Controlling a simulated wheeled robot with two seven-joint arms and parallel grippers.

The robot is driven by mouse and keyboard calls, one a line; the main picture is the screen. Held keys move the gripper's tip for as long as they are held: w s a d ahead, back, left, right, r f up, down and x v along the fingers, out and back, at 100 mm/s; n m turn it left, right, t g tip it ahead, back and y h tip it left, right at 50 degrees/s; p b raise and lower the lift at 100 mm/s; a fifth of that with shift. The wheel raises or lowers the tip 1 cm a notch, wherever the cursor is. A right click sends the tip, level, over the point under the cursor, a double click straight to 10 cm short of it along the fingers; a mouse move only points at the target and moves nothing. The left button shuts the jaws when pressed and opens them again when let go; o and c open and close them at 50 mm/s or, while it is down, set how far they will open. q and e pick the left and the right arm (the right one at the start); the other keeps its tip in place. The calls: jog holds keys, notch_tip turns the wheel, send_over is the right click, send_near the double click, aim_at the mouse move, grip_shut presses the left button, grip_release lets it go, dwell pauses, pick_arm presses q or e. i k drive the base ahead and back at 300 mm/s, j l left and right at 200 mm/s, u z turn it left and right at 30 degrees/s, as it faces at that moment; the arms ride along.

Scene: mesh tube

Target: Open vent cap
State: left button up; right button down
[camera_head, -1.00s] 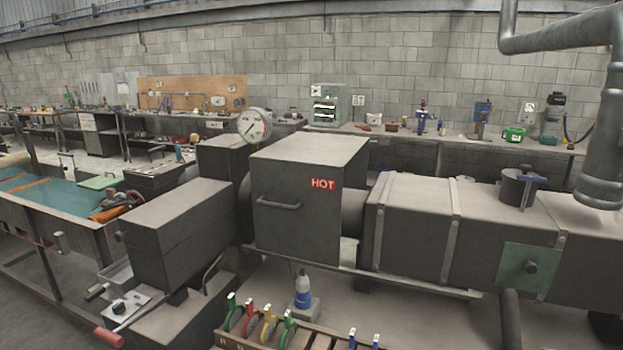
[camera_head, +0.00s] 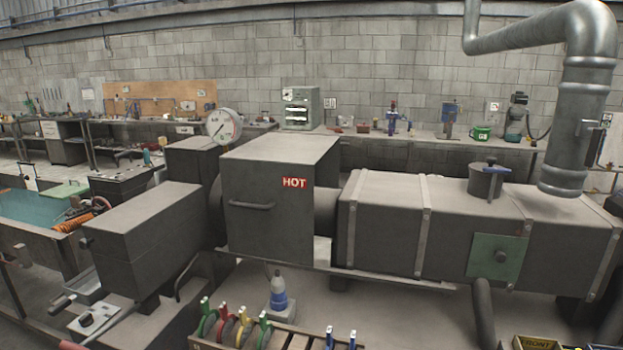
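A short dark cylinder with a blue handle across its top (camera_head: 487,182) stands on the long grey barrel housing (camera_head: 455,222), right of centre. It looks like the vent cap, and the blue handle lies over its lid. I cannot tell whether the lid is latched. Neither of my grippers shows in the head view.
A grey box with a red HOT label (camera_head: 294,183) stands left of the housing. A large metal duct (camera_head: 575,120) hangs close to the right of the cylinder. A green plate (camera_head: 496,257) is on the housing's front. A tool rack (camera_head: 262,335) and bottle (camera_head: 278,292) stand in front.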

aim_at(476, 169)
jog(key=z, duration=1.2)
